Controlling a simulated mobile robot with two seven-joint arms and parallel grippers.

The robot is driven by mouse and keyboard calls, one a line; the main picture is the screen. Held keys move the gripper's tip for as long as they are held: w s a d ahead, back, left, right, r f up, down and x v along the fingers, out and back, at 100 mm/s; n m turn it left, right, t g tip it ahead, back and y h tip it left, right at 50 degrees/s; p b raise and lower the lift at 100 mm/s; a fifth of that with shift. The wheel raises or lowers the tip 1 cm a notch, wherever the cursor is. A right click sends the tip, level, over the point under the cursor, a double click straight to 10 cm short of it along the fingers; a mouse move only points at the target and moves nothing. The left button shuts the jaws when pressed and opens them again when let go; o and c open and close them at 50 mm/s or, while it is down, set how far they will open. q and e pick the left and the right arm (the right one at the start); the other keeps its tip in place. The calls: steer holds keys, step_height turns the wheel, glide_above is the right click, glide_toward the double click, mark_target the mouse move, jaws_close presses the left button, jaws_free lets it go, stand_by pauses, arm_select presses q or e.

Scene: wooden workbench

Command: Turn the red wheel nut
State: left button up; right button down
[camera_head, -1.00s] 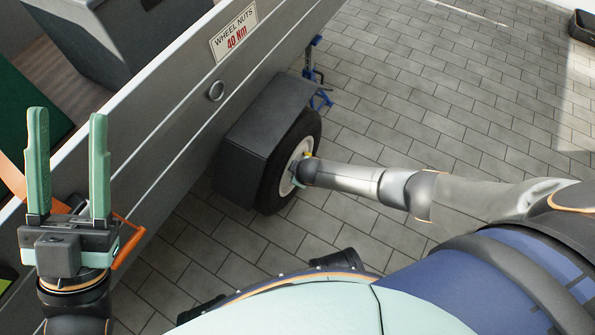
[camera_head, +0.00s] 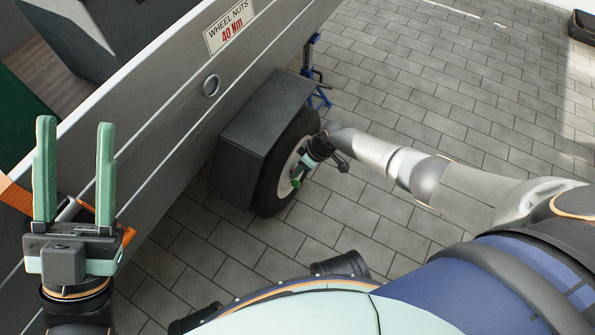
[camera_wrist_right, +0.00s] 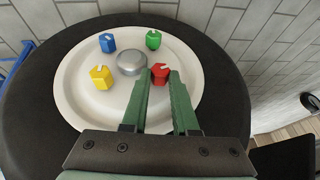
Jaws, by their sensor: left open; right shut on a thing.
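The red wheel nut (camera_wrist_right: 160,72) sits on the white wheel disc (camera_wrist_right: 72,83), right of the grey hub cap (camera_wrist_right: 131,62) in the right wrist view. My right gripper (camera_wrist_right: 159,82) has its green fingers on either side of the nut and is shut on it. In the head view my right gripper (camera_head: 297,178) is at the face of the trailer wheel (camera_head: 268,187), and the red nut cannot be made out there. My left gripper (camera_head: 76,124) is open and empty, fingers pointing up, at the left of the head view.
Green (camera_wrist_right: 153,40), blue (camera_wrist_right: 107,43) and yellow (camera_wrist_right: 101,77) nuts sit around the hub cap. A dark fender (camera_head: 262,120) covers the wheel's top beside the trailer's grey side wall (camera_head: 165,125). A blue jack stand (camera_head: 314,75) is behind.

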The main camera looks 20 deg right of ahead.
steer(key=shift+d+g+y, duration=0.1)
steer(key=shift+g+y, duration=0.3)
steer(key=shift+y, duration=0.2)
stand_by(0.3)
steer(key=c, duration=0.7)
jaws_free()
arm_select(q)
step_height(320, 180, up, 9)
steer(key=a+p, duration=0.1)
steer(key=p, duration=0.7)
steer(key=shift+s+r+t, duration=0.2)
steer(key=shift+s+t, duration=0.05)
steer(key=shift+t, duration=0.05)
arm_select(e)
steer(key=v, duration=1.2)
steer(key=shift+d+r, duration=0.1)
steer(key=shift+r, duration=0.15)
arm_select(q)
steer(key=shift+a, duration=0.1)
arm_select(e)
steer(key=shift+f, duration=0.15)
